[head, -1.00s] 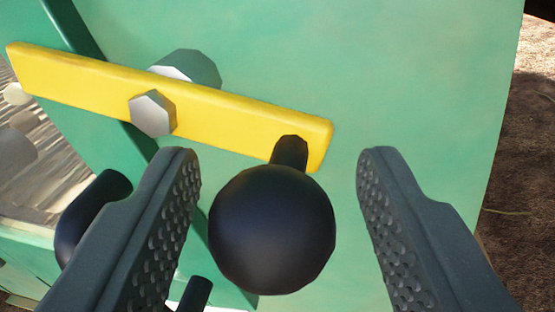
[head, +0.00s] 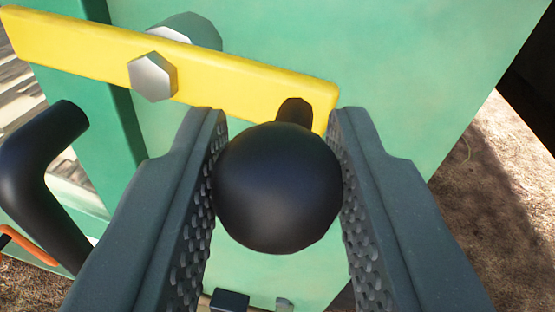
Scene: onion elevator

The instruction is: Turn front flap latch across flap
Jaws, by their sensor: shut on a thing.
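The front flap latch is a yellow bar (head: 225,84) that slants slightly down to the right across a green panel (head: 400,90). A grey hex bolt (head: 152,76) goes through it left of its middle. A black ball knob (head: 278,188) sticks out toward me on a short stem near the bar's right end. My gripper (head: 278,150) is shut on the knob, with one textured finger against each side. The lower part of the panel behind the knob is partly hidden by the knob and fingers.
A black bent handle (head: 40,170) stands at the left, beside my left finger. A grey-green cylinder (head: 190,30) sits behind the bar. A small black block (head: 230,300) shows at the bottom. Bare brown ground (head: 480,190) lies to the right of the panel.

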